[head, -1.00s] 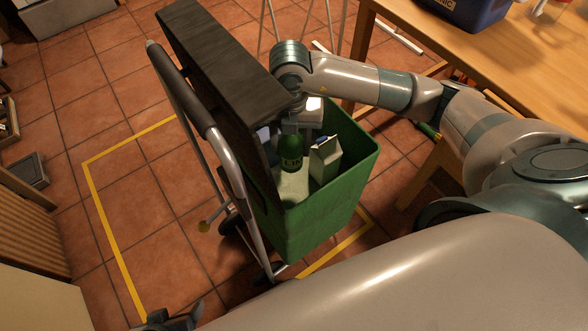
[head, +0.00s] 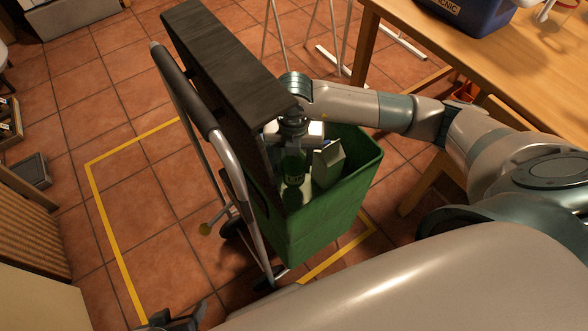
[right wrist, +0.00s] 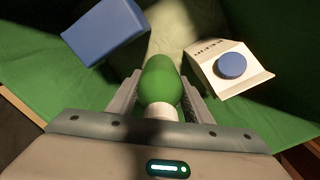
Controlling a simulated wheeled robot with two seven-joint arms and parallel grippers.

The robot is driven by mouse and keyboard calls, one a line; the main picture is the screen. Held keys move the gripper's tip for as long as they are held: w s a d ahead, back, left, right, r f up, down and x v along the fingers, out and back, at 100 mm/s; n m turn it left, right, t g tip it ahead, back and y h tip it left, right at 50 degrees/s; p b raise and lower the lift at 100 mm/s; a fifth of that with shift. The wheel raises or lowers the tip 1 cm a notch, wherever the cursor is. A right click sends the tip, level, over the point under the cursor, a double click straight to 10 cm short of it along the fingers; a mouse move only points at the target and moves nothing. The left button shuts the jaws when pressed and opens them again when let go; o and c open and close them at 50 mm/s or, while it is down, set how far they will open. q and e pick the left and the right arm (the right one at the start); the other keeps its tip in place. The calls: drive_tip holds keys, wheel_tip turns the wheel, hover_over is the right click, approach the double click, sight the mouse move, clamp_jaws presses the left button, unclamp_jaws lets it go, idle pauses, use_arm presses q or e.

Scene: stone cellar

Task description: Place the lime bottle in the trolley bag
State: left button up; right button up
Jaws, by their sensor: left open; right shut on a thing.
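The green lime bottle (head: 293,170) is inside the green trolley bag (head: 318,225), upright as far as I can see. My right gripper (head: 292,146) reaches into the bag's open top and is shut on the bottle near its neck. In the right wrist view the bottle (right wrist: 160,82) sits between the two fingers of my right gripper (right wrist: 160,95). Whether the bottle's base touches the bag floor is hidden. The bag's dark lid (head: 225,75) stands raised on the left. My left gripper (head: 172,320) is open and empty at the bottom edge of the head view, well below the bag.
A white carton (head: 327,165) stands in the bag beside the bottle; its blue cap (right wrist: 232,65) shows in the right wrist view, with a blue box (right wrist: 105,32) opposite. A wooden table (head: 490,70) with a blue crate (head: 468,14) is at right. Yellow tape (head: 108,215) marks the floor.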

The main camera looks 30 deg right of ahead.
sight(294, 171)
drive_tip(key=shift+f, duration=1.85)
drive_tip(key=shift+f+b, duration=0.15)
drive_tip(key=shift+b, duration=0.15)
drive_tip(key=o, duration=1.3)
drive_tip(key=shift+o, duration=0.2)
